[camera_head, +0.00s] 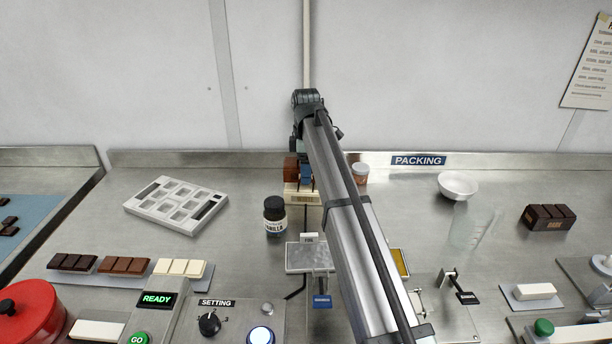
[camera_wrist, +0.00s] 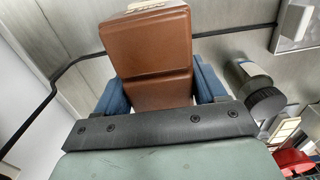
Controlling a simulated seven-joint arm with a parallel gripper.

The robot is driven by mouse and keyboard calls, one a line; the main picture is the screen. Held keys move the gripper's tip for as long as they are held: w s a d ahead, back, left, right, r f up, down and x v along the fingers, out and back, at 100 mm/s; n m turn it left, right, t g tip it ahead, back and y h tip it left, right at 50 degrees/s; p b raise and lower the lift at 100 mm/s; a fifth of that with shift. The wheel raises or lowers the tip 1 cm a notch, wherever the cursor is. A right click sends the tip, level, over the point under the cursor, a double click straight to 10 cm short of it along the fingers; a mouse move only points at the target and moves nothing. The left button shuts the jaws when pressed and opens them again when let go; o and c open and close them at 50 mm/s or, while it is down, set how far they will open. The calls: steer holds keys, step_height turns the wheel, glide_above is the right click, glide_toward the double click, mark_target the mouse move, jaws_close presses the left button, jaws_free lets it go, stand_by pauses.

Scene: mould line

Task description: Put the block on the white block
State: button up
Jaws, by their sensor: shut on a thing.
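A brown, segmented block (camera_head: 290,167) is between my gripper's (camera_head: 305,174) blue fingers at the back of the bench. In the wrist view the brown block (camera_wrist: 155,50) fills the space between both fingers of my gripper (camera_wrist: 163,92). The white block (camera_head: 301,193), cream with a label on its front, shows just below the brown block in the head view. My gripper and arm hide part of both blocks. I cannot tell whether the two blocks touch.
A dark vanilla bottle (camera_head: 275,216) stands close left of the white block. A small jar (camera_head: 360,173) is to the right, and a scale (camera_head: 309,257) is in front. A white mould (camera_head: 176,204) lies left; a bowl (camera_head: 458,186) and dark block (camera_head: 548,217) are right.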

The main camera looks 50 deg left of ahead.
steer(key=shift+f, duration=1.25)
steer(key=shift+f, duration=0.1)
steer(key=o, duration=1.5)
step_height(320, 180, up, 12)
steer(key=shift+r, duration=0.1)
steer(key=shift+w, duration=0.1)
